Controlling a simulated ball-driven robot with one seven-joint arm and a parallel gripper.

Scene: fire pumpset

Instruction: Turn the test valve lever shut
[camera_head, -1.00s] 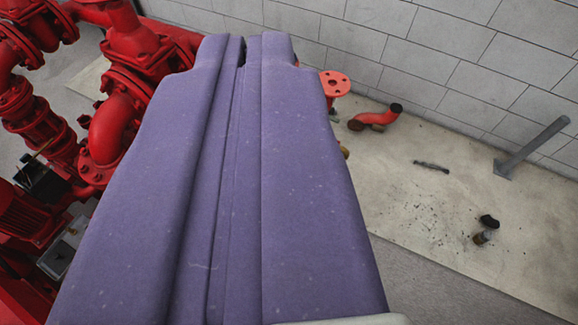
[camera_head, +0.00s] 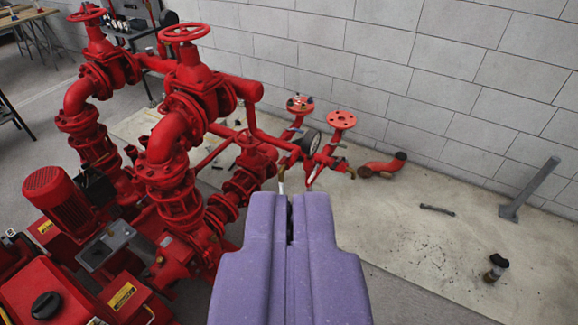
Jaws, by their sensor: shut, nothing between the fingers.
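My gripper (camera_head: 290,198) is the purple pair of fingers at the bottom middle, shut with nothing between them. Its tips point at the red pipework, just below a small pale upright lever (camera_head: 281,178). This may be the test valve lever, but I cannot tell for sure, nor whether it is touched. The lever's lower end and the valve under it are hidden behind the fingers. The red pumpset (camera_head: 185,125) fills the left, with two large handwheels on top. A round gauge (camera_head: 311,143) sits on the pipe right of the lever.
A flanged red pipe (camera_head: 341,120) rises right of the gauge. A loose red elbow (camera_head: 382,167), a dark scrap (camera_head: 437,209), a small pipe fitting (camera_head: 496,267) and a grey post (camera_head: 530,190) are on the floor at right. A block wall (camera_head: 430,60) closes the back.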

